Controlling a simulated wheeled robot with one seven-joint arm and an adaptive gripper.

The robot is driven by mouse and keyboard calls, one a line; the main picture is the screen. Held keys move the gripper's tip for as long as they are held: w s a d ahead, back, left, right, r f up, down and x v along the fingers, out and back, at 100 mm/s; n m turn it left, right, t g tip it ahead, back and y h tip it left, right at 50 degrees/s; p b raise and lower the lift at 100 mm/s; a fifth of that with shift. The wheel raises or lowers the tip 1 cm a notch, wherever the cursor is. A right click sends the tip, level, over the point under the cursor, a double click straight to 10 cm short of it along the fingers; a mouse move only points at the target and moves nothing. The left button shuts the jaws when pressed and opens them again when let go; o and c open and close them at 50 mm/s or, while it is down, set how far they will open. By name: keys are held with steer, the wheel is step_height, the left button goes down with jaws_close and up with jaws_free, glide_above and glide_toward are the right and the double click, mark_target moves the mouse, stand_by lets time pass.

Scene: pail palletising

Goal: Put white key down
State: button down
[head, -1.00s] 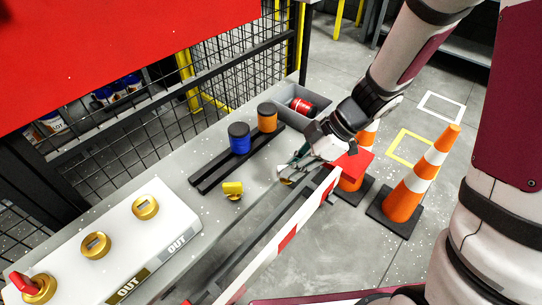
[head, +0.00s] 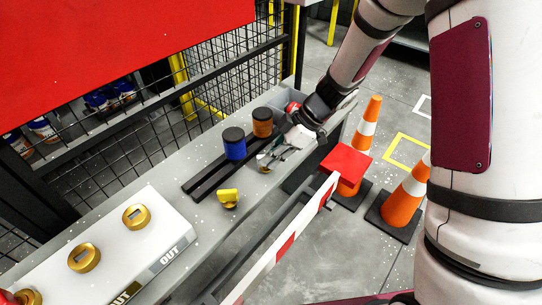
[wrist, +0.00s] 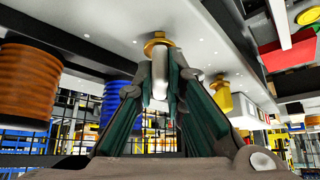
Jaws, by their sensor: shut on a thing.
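My gripper (head: 268,160) is over the grey counter (head: 205,240), just right of the blue and orange cylinders. In the wrist view its two fingers (wrist: 160,95) are shut on the white key (wrist: 160,78), a pale shaft with a brass collar (wrist: 158,42). The collar points at the counter and is very close to it; I cannot tell whether it touches. In the head view the fingers hide most of the white key, and a bit of its brass shows below them. A yellow key (head: 228,197) stands on the counter to the left.
The blue cylinder (head: 234,148) and orange cylinder (head: 262,124) stand on a black rail. A white box (head: 120,245) with brass sockets and OUT labels is at lower left. A grey bin is behind my gripper. A red-and-white barrier (head: 290,235) and cones (head: 402,205) stand right of the counter.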

steer(key=c, duration=1.7)
jaws_free()
steer(key=shift+o, duration=0.2)
